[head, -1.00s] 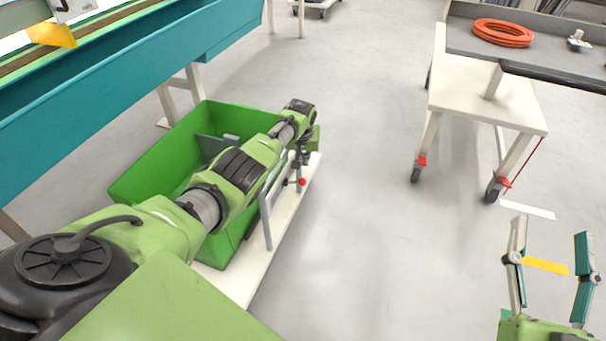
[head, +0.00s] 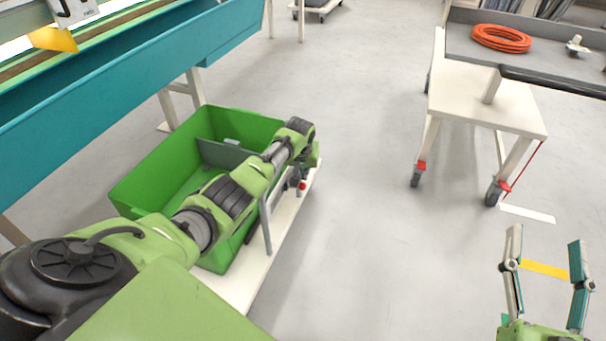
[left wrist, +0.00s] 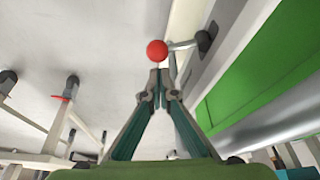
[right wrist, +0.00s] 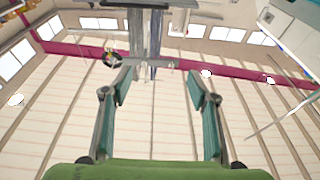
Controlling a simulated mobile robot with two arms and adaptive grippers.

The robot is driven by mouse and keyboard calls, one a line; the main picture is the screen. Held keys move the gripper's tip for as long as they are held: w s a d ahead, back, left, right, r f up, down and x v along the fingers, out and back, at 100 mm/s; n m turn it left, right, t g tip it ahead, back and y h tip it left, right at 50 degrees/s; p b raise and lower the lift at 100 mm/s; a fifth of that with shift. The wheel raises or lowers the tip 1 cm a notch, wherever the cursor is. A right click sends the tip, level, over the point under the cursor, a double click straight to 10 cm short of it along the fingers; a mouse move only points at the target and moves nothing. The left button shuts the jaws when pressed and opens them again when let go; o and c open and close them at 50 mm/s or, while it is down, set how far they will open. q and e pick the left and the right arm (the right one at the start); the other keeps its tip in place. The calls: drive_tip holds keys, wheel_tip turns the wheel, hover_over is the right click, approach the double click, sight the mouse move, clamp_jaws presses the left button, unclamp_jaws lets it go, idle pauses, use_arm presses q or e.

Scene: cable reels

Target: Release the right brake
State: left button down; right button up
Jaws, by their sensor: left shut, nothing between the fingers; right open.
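A lever with a red ball knob (head: 302,186) is at the right side of the white low cart (head: 222,288) beside the green bin. In the left wrist view the red knob (left wrist: 157,50) sits on a short grey rod, which runs right to a dark pivot (left wrist: 203,41). My left gripper (left wrist: 161,74) is shut and empty, its tips just below the knob in that view; I cannot tell whether they touch it. In the head view my left wrist hides its fingers. My right gripper (head: 548,236) is open and empty, far from the lever.
The green bin (head: 150,172) stands on the cart under my left arm. A teal-sided bench (head: 120,85) is behind it. Floor between is clear.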

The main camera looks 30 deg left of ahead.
use_arm(q)
drive_tip(key=shift+s+d, duration=0.2)
drive_tip(key=shift+s, duration=0.2)
use_arm(e)
drive_tip(key=shift+w+f+g, duration=0.15)
drive_tip(key=shift+f+g, duration=0.25)
drive_tip(key=shift+f, duration=0.35)
drive_tip(key=shift+d, duration=0.1)
